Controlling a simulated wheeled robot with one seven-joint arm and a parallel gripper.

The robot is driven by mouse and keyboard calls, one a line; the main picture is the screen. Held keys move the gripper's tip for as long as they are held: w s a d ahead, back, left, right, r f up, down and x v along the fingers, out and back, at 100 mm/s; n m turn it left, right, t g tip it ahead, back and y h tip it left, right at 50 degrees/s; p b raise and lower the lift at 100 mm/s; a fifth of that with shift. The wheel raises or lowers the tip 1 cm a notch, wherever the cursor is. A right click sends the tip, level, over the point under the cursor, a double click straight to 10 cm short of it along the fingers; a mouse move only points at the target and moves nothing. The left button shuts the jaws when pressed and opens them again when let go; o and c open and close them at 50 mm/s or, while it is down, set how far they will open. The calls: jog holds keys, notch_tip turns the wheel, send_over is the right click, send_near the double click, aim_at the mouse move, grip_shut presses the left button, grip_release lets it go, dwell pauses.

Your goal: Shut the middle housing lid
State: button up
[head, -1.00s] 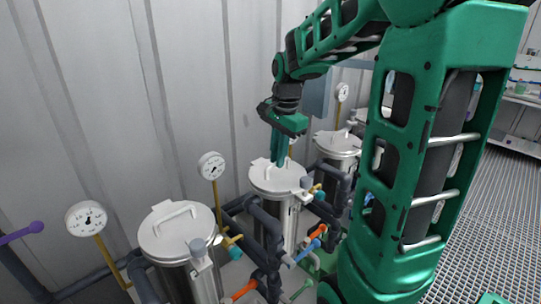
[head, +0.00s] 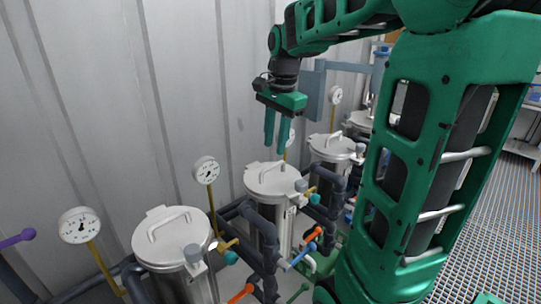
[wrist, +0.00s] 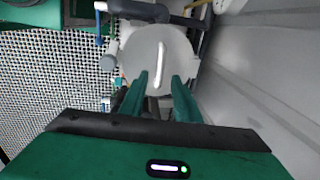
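The middle housing (head: 268,222) is a steel vessel with a round pale lid (head: 272,180) and a bar handle on top. The lid lies flat on the rim, and no gap shows from here. My gripper (head: 275,149) hangs above this lid, pointing down, clear of it. Its two green fingers are apart with nothing between them. In the wrist view, a round lid with a white bar handle (wrist: 161,65) lies beyond the open fingertips (wrist: 160,77); it appears to be the same lid.
A similar lidded housing (head: 174,236) stands front left, and another (head: 332,149) stands behind the middle one. Dial gauges (head: 206,170), dark pipes and coloured valve handles (head: 313,235) crowd the vessels. A corrugated wall (head: 100,100) runs close behind. Grating floor (head: 480,190) lies open at right.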

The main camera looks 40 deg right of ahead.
jog(key=shift+s+r, duration=0.2)
jog(key=shift+r, duration=1.7)
jog(key=s+a+f+n, duration=0.1)
jog(key=s+f+n, duration=0.4)
jog(key=s, duration=0.6)
jog(key=s+a+f+n+g, duration=0.1)
jog(key=s+f+n, duration=0.4)
jog(key=s+f, duration=0.4)
jog(key=s, duration=0.3)
jog(key=shift+g, duration=0.3)
jog(key=shift+w+f, duration=0.1)
jog(key=shift+w, duration=0.1)
jog(key=shift+w+d+f, duration=0.1)
jog(key=shift+w+f, duration=0.1)
jog(key=shift+w, duration=0.3)
jog(key=shift+o, duration=0.3)
